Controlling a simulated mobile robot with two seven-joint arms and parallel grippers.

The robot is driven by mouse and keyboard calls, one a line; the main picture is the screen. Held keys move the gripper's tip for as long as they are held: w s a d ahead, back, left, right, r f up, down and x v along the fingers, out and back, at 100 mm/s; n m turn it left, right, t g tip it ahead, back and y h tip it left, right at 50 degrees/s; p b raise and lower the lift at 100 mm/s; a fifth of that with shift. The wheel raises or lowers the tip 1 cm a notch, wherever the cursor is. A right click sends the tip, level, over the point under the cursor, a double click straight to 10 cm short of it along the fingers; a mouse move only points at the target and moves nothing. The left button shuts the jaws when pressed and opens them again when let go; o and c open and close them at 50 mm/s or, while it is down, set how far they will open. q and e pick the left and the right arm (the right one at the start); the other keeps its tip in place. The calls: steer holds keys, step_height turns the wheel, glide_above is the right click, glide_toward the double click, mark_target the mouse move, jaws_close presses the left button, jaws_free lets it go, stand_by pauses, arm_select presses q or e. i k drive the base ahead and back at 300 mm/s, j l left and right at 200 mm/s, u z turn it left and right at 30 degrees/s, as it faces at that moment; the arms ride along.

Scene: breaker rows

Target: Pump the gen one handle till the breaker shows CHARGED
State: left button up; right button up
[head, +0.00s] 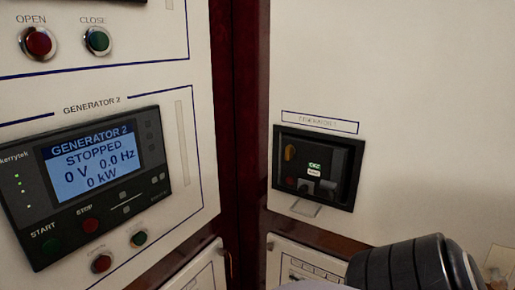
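A black breaker (349,176) is recessed in the cream panel right of centre. Neither gripper is in view; a black ribbed part of my arm fills the lower right.
At left, the GENERATOR 2 controller (88,180) reads STOPPED, 0 V, 0.0 Hz, 0 kW. A red OPEN button (38,42) and a green CLOSE button (97,41) are above it. A dark red-brown post (240,110) separates the panels. The panel right of the breaker is bare.

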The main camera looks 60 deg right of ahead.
mark_target(330, 188)
steer(key=z, duration=0.45)
steer(key=j+z, duration=0.15)
steer(key=z, duration=0.3)
steer(key=j+z, duration=0.1)
steer(key=z, duration=0.3)
steer(key=i+j+z, duration=0.1)
steer(key=z, duration=0.35)
steer(key=j+z, duration=0.1)
steer(key=z, duration=0.8)
steer(key=k+j, duration=0.05)
